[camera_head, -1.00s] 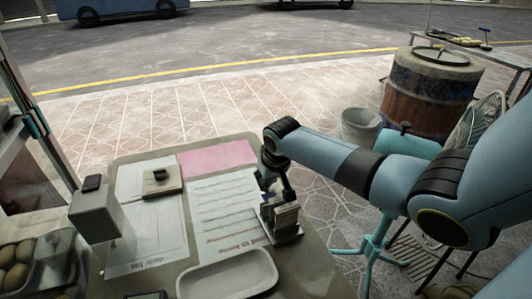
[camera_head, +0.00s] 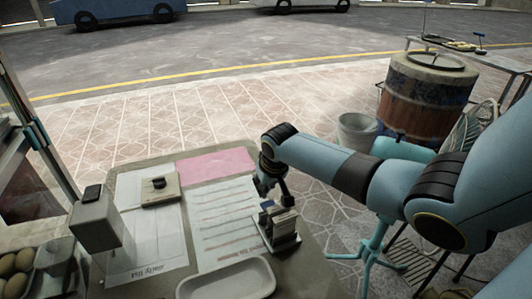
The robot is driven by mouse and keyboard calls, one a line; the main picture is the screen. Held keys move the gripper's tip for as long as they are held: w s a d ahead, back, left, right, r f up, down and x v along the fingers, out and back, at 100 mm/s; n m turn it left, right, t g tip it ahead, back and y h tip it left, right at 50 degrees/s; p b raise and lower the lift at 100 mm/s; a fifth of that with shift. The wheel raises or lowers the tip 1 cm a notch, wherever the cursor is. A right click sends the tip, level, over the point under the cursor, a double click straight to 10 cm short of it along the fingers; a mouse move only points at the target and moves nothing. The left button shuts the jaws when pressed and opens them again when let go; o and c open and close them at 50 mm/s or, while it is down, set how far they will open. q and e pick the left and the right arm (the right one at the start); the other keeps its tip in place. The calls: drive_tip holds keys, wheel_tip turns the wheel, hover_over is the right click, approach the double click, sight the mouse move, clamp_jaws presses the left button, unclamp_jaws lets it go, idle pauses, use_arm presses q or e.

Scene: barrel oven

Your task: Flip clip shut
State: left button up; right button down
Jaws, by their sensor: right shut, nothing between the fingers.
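A small grey metal clip (camera_head: 284,232) with a flat base plate stands at the right edge of a printed sheet (camera_head: 222,222) on the counter. A dark upright piece rises above it; I cannot tell whether this belongs to the clip or to my gripper. My right gripper (camera_head: 264,188) is shut and empty, just above and to the left of the clip. Whether it touches the clip is unclear, and so is how far the clip stands open. My left gripper is not in view.
An empty pale tray (camera_head: 228,280) lies in front of the clip. A pink sheet (camera_head: 215,166), a small block (camera_head: 160,190) and a grey post-like device (camera_head: 96,220) are to the left. Eggs (camera_head: 15,265) sit lower left. A bucket (camera_head: 356,131) and barrel oven (camera_head: 428,100) stand beyond the counter.

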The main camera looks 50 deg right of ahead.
drive_tip(key=shift+r, duration=0.1)
drive_tip(key=v, duration=1.2)
drive_tip(key=shift+w, duration=0.1)
